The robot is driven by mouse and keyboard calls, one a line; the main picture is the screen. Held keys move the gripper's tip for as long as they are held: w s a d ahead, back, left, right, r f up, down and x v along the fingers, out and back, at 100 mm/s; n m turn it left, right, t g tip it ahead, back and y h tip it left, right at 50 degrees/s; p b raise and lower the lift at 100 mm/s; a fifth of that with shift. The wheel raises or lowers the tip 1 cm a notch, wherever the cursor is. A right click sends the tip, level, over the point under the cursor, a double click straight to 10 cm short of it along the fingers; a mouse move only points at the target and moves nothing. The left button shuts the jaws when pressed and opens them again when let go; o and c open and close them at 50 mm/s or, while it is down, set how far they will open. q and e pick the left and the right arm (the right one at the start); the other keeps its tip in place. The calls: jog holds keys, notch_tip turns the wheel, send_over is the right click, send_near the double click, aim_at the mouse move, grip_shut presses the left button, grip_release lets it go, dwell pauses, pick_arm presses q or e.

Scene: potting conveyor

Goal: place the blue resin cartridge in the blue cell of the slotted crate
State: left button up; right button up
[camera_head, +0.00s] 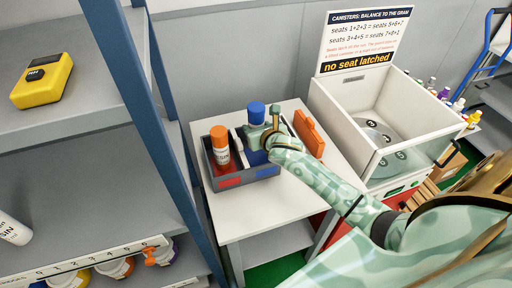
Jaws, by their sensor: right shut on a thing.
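The blue resin cartridge (256,111) shows its blue cap upright at the blue cell of the slotted crate (208,172). My right gripper (262,134) is shut on it from the right, just below the cap. The gripper hides most of the cartridge body, so I cannot tell whether its base touches the cell floor. The crate is dark grey, with a red mark on its left front and a blue mark (267,172) on its right front. An orange-capped cartridge (220,146) stands in the red cell. My left gripper is not in view.
The crate stands on a white table (240,222); an orange flat piece (309,133) is behind my right wrist. A white canister bin (330,100) with a sign stands to the right. A grey rack with a blue post (150,120) stands at left, holding a yellow device (43,80).

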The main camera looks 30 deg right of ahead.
notch_tip(320, 180, down, 2)
jog(key=shift+f, duration=0.15)
notch_tip(320, 180, down, 3)
jog(key=shift+a+f+b, duration=0.1)
jog(key=shift+f+b, duration=0.1)
jog(key=shift+b, duration=0.75)
jog(key=o, duration=0.9)
jog(key=shift+f, duration=0.1)
